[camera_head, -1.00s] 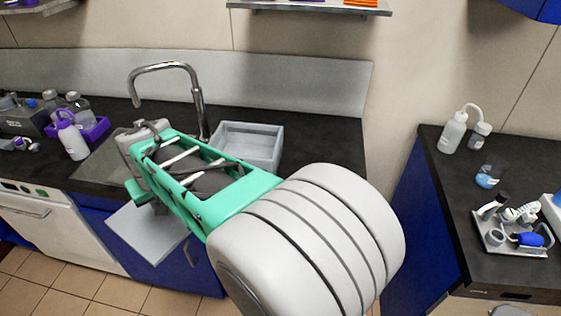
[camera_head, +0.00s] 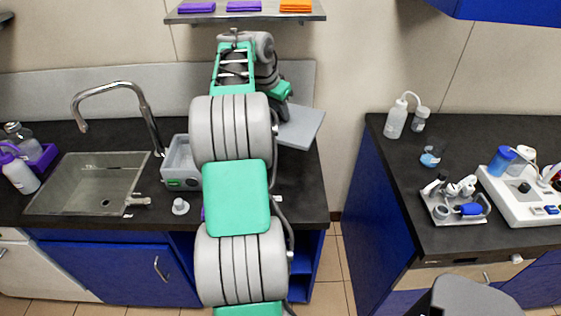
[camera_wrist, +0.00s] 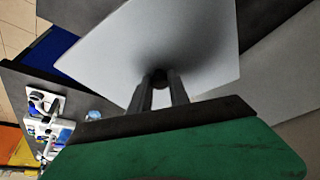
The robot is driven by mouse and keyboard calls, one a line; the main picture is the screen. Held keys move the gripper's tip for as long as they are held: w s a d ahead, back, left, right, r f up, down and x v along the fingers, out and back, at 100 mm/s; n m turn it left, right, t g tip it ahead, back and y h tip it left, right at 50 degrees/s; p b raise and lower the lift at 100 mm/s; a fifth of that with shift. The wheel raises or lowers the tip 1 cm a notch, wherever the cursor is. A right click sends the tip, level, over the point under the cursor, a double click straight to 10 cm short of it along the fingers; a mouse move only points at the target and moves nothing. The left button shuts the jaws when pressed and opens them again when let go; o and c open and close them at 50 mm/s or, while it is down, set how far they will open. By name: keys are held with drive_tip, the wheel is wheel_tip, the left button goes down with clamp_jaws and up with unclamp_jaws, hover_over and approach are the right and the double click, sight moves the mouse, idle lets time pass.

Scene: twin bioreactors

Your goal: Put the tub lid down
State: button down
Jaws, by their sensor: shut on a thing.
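The tub lid (camera_head: 301,127) is a flat grey plate. It is to the right of my arm in the head view, above the back right part of the sink counter. In the wrist view the lid (camera_wrist: 190,45) fills the upper middle, and my gripper (camera_wrist: 160,78) is shut on a small dark knob at its centre. My arm hides the gripper's fingers in the head view. The grey tub (camera_head: 180,160) stands on the counter between the sink and my arm, partly hidden by the arm. I cannot tell whether the lid touches the counter.
The sink (camera_head: 90,183) with its tap is to the left. A small white-grey piece (camera_head: 180,206) stands on the counter in front of the tub. A shelf (camera_head: 245,12) hangs above my arm. A second counter (camera_head: 440,225) with bottles and instruments stands at the right, past a gap.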

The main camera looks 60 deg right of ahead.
wheel_tip(320, 180, down, 18)
drive_tip(key=shift+r+p, duration=0.15)
drive_tip(key=shift+p, duration=0.55)
drive_tip(key=c, duration=1.7)
unclamp_jaws()
drive_tip(key=shift+f, duration=0.25)
drive_tip(key=o, duration=0.5)
drive_tip(key=shift+r, duration=0.1)
drive_tip(key=shift+c, duration=0.2)
drive_tip(key=shift+r, duration=0.1)
